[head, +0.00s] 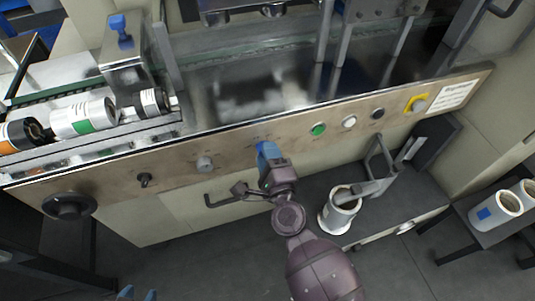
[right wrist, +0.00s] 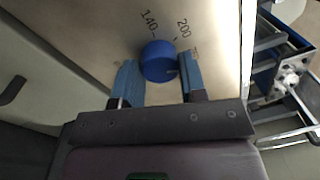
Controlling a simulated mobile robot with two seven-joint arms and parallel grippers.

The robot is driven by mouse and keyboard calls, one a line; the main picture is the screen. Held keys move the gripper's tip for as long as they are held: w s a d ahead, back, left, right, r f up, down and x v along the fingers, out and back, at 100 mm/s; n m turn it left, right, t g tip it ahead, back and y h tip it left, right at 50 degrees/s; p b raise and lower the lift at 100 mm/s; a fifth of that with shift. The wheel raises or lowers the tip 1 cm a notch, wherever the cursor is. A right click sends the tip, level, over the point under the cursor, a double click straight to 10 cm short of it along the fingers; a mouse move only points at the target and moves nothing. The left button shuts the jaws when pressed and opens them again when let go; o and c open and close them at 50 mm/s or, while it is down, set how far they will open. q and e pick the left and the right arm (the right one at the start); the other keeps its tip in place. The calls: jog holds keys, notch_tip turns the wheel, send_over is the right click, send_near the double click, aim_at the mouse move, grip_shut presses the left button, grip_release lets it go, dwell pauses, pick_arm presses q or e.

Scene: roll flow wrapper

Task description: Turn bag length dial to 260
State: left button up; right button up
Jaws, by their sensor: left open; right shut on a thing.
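The blue bag length dial (right wrist: 158,60) is on the pale panel in the right wrist view. The printed numbers 140 (right wrist: 149,22) and 200 (right wrist: 183,29) stand above it; other scale marks are partly hidden by the fingers. My right gripper (right wrist: 160,78) is shut on the dial, one blue finger on each side. In the head view my right gripper (head: 267,150) reaches the machine's front panel and mostly hides the dial. My left gripper (head: 138,294) shows only its blue fingertips at the bottom edge, open and away from the panel.
Green (head: 319,129), white (head: 349,122) and black (head: 377,114) buttons sit right of my right gripper. A grey knob (head: 205,164) and a black switch (head: 145,180) are to its left. A white roll (head: 340,212) stands below the panel. The floor at lower left looks clear.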

jog(key=o, duration=0.9)
jog(key=v, duration=1.1)
jog(key=shift+r, duration=0.1)
jog(key=shift+w, duration=0.1)
